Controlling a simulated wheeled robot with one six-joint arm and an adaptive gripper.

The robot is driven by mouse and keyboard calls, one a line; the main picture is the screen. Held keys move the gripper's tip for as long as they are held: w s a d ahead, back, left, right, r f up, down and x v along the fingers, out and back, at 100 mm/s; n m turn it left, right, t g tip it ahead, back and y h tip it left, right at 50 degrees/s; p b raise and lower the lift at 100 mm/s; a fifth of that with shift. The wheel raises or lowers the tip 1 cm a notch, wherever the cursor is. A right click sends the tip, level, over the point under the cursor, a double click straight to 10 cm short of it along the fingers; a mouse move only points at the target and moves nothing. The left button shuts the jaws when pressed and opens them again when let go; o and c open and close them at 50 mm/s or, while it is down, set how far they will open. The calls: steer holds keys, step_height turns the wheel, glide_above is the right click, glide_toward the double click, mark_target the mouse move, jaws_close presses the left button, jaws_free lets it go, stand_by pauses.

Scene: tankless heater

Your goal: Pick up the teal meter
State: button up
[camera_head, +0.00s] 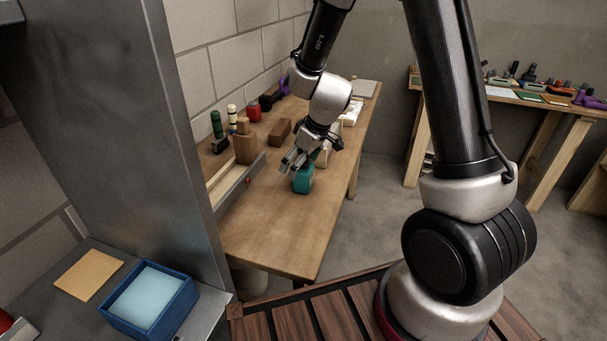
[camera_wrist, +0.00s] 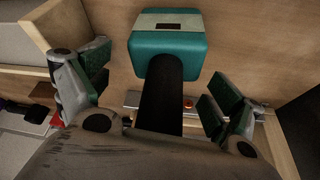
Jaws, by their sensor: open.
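The teal meter (camera_head: 303,181) stands on the wooden workbench in the head view, right below my gripper (camera_head: 292,160). In the wrist view the meter (camera_wrist: 166,48) is a rounded teal block with a pale panel and small dark display on its face. A black part extends from it down the picture between my fingers. My gripper (camera_wrist: 155,92) is open, with a finger on each side of the black part. I see space between the fingers and the black part. The part's lower end is hidden behind the gripper body.
The wooden workbench (camera_head: 275,225) has free room in front of the meter. A grey-fronted tray (camera_head: 236,190) with a red knob lies left of it. A brown block (camera_head: 279,132) and a wooden block (camera_head: 245,145) stand behind. A blue box (camera_head: 150,300) sits on a nearer counter.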

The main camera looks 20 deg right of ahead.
steer(key=c, duration=1.5)
